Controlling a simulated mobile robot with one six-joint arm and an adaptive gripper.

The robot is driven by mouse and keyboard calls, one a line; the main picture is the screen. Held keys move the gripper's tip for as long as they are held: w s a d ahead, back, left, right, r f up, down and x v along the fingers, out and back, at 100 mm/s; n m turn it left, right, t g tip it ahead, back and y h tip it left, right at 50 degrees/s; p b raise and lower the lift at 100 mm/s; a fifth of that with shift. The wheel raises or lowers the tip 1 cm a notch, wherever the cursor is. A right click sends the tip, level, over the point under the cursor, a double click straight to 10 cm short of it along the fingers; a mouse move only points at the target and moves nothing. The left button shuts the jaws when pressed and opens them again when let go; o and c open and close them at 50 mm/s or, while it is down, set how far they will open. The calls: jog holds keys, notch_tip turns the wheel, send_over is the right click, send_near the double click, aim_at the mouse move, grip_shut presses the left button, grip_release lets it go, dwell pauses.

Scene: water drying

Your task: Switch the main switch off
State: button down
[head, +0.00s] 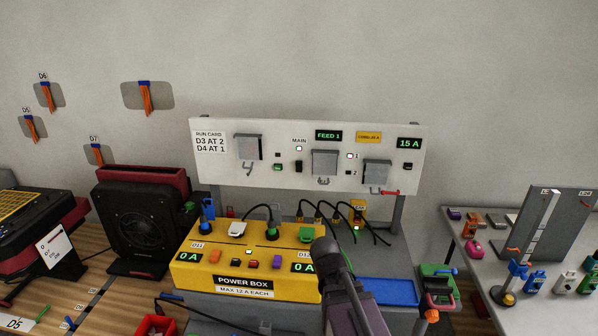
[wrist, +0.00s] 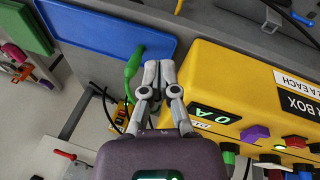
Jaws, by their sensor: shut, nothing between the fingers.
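The white panel (head: 230,178) stands upright behind the yellow power box. Its main switch is a small black rocker (head: 299,166) below the label MAIN, with a lit lamp (head: 299,148) between label and rocker. My gripper (head: 325,246) is at the right end of the power box, below and in front of the panel, apart from the switch. In the wrist view my gripper (wrist: 158,68) has its fingers together and empty, beside a green plug (wrist: 133,64). The main switch cannot be made out in the wrist view.
The yellow power box (head: 205,272) carries plugs, coloured buttons and displays reading 0 A. A blue tray (head: 390,291) lies right of it. Black cables (head: 345,212) hang below the panel. A black fan unit (head: 140,225) stands left. Grey covers (head: 324,163) flank the switch.

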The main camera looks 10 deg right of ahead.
aim_at(299, 166)
jog(key=w+d+r+n+t+h+b, duration=0.1)
jog(key=w+d+r+n+t+h, duration=0.2)
jog(key=w, duration=0.5)
jog(key=w+r+n+t+h+b, duration=0.1)
jog(key=w+r+t+h, duration=0.4)
jog(key=w, duration=0.3)
jog(key=w+a+r+n+t+y+b, duration=0.1)
jog(key=w+a+r+n+t+y, duration=0.4)
jog(key=w+a+r+n+t, duration=0.3)
jog(key=shift+w+a+r+n+t+y+b, duration=0.15)
jog(key=shift+w+a+n+t+y+b, duration=0.25)
jog(key=shift+w+a+n, duration=0.8)
jog(key=shift+s+a+n, duration=0.2)
jog(key=shift+a+n, duration=0.1)
jog(key=p+x, duration=0.2)
jog(key=x, duration=1.1)
jog(key=shift+w+d+r, duration=0.1)
jog(key=shift+w+r, duration=0.05)
jog(key=shift+w, duration=0.2)
